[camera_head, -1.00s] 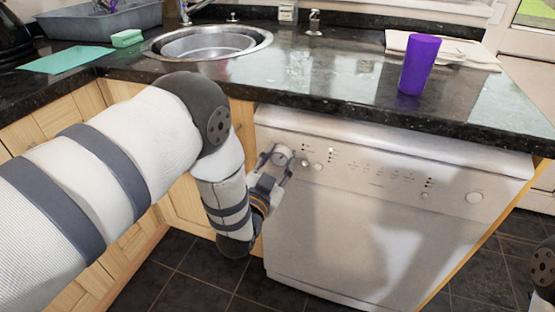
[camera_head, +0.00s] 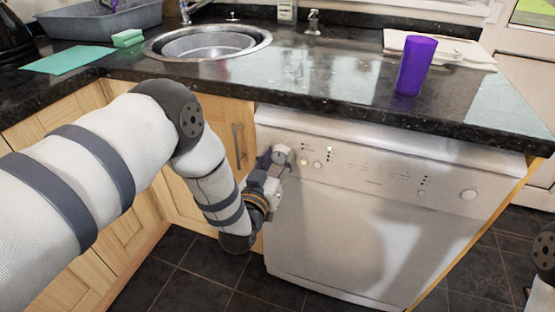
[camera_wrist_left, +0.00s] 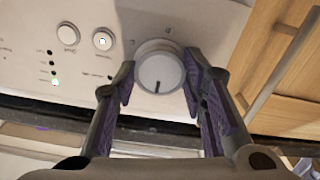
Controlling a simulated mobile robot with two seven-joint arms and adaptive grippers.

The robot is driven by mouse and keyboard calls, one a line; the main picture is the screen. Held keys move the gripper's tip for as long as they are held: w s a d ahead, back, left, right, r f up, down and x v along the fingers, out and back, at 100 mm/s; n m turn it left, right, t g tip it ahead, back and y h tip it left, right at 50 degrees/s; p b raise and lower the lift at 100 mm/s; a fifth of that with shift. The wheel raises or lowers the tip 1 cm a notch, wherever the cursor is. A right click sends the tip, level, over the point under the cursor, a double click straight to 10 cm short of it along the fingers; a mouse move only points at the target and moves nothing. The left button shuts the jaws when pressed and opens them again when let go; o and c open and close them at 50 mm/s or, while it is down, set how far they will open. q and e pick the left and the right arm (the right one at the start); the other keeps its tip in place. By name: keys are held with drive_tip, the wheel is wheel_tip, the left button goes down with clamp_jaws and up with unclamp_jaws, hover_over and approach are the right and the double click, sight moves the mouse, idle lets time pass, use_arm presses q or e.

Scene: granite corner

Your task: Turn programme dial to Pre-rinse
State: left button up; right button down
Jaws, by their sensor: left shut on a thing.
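The programme dial (camera_head: 284,154) is a round light knob at the left end of the white dishwasher's control panel (camera_head: 370,168). In the left wrist view the dial (camera_wrist_left: 160,68) has a short dark pointer mark facing the bottom of that picture. My left gripper (camera_head: 276,160) is at the dial, with one finger on each side of its rim. The left wrist view shows both purple-lined fingers (camera_wrist_left: 159,80) against the dial's sides. Printed marks near the dial are too small to read. My right gripper is out of view.
Wooden cupboard doors (camera_head: 225,125) stand close left of the dial.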

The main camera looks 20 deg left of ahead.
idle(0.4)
use_arm(q)
drive_tip(key=o, duration=1.2)
drive_tip(key=shift+c, duration=0.2)
drive_tip(key=shift+s, duration=0.1)
drive_tip(key=s, duration=1.1)
drive_tip(key=shift+s+a, duration=0.2)
drive_tip(key=shift+s, duration=0.2)
